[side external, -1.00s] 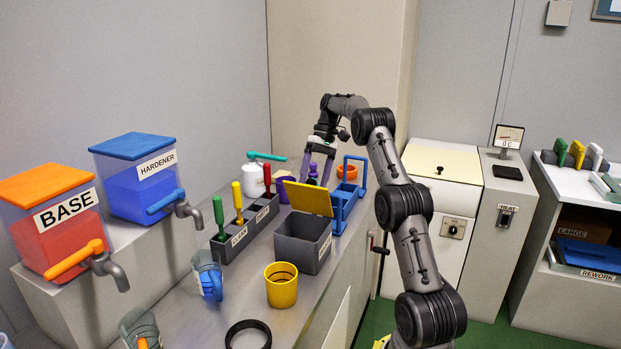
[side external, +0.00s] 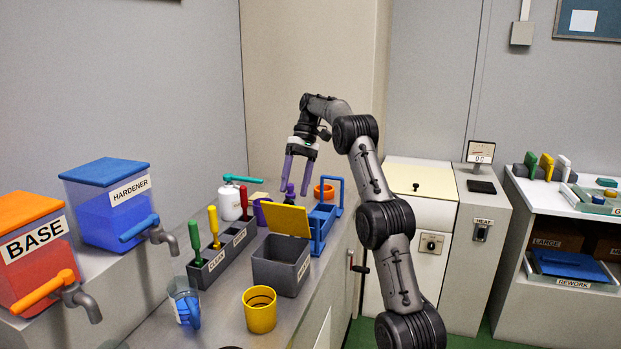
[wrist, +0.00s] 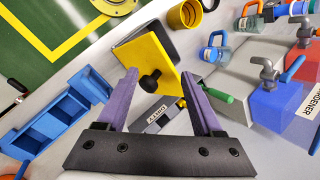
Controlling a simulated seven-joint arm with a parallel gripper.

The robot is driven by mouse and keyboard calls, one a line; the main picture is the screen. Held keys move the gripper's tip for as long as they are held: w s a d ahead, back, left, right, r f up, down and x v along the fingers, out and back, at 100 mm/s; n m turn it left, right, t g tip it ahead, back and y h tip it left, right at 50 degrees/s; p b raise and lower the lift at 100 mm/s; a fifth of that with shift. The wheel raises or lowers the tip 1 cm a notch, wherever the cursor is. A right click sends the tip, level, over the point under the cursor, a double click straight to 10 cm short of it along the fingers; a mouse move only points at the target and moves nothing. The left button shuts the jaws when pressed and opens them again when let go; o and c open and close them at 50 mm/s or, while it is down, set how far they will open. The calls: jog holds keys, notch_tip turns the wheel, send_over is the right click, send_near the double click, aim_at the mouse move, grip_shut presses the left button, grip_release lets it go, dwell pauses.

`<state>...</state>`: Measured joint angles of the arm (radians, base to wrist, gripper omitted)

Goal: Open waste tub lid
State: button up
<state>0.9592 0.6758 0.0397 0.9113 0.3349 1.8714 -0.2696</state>
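The waste tub (side external: 280,268) is a dark grey open-topped box on the bench. Its yellow lid (side external: 288,221) stands tilted up at the tub's back edge, and the tub's inside shows. In the wrist view the lid (wrist: 166,58) shows its outer face with a black knob (wrist: 150,83), in line with the gap between my fingers. My gripper (side external: 296,188) has two purple fingers, spread apart with nothing between them. It is above and behind the raised lid. It also shows in the wrist view (wrist: 159,74). Whether a finger touches the lid is hard to tell.
A yellow cup (side external: 259,310) stands in front of the tub. A grey holder (side external: 222,262) with coloured-handled tools is left of it. A blue rack (side external: 321,225) stands close on the right. A white bottle (side external: 230,203) and purple cup (side external: 261,211) are behind.

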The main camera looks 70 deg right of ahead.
jog(key=s+a+r, duration=0.6)
jog(key=s+a, duration=0.1)
jog(key=a, duration=0.1)
jog(key=shift+s, duration=0.2)
